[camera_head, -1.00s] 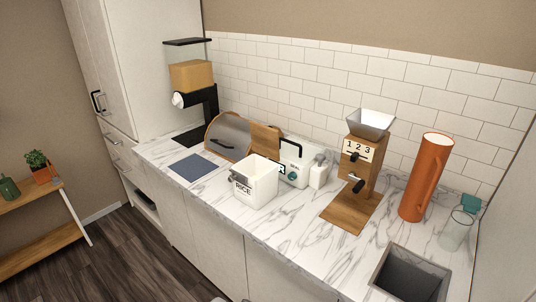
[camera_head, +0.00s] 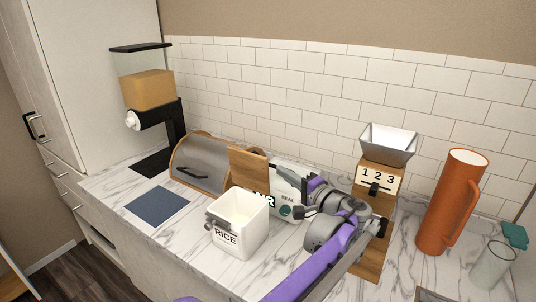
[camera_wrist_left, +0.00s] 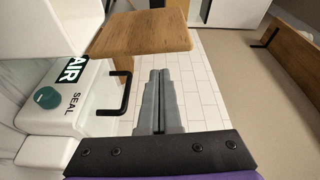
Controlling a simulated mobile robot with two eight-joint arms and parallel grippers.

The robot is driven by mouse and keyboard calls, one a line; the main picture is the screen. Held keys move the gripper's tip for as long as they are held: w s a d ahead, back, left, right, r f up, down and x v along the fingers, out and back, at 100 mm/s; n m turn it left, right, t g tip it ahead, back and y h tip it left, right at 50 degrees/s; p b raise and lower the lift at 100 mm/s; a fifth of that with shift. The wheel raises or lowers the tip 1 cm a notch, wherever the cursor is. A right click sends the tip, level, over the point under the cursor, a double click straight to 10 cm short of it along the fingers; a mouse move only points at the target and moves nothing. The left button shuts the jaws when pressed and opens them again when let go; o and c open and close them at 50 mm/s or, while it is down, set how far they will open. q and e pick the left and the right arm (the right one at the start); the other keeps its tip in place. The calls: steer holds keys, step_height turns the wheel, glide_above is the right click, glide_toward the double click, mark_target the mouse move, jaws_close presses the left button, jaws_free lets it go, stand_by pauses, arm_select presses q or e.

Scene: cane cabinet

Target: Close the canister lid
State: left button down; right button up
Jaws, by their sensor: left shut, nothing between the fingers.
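The white canister marked RICE (camera_head: 238,228) stands open on the counter, with a metal clasp on its front. A wooden lid (camera_head: 248,167) stands raised at its back edge; the lid also shows ahead in the left wrist view (camera_wrist_left: 140,32). My left gripper (camera_head: 304,184) is over the white AIR SEAL box, to the right of the lid. Its fingers (camera_wrist_left: 158,100) are shut and empty, apart from the lid in the wrist view. My left forearm hides part of the counter and box. My right gripper is not in view.
The AIR SEAL box (camera_head: 286,173) has a green knob and black handle. A wooden grinder (camera_head: 378,190), an orange pitcher (camera_head: 448,205) and a glass jar (camera_head: 490,265) stand to the right. A bread box (camera_head: 203,162) and blue mat (camera_head: 157,206) lie left.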

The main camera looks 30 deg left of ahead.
mark_target(252, 168)
arm_select(q)
steer(key=p+x, duration=0.1)
steer(key=x, duration=0.8)
steer(key=shift+w+a+r, duration=0.2)
steer(key=shift+w+r, duration=0.05)
steer(key=shift+r, duration=0.2)
steer(key=shift+s, duration=0.1)
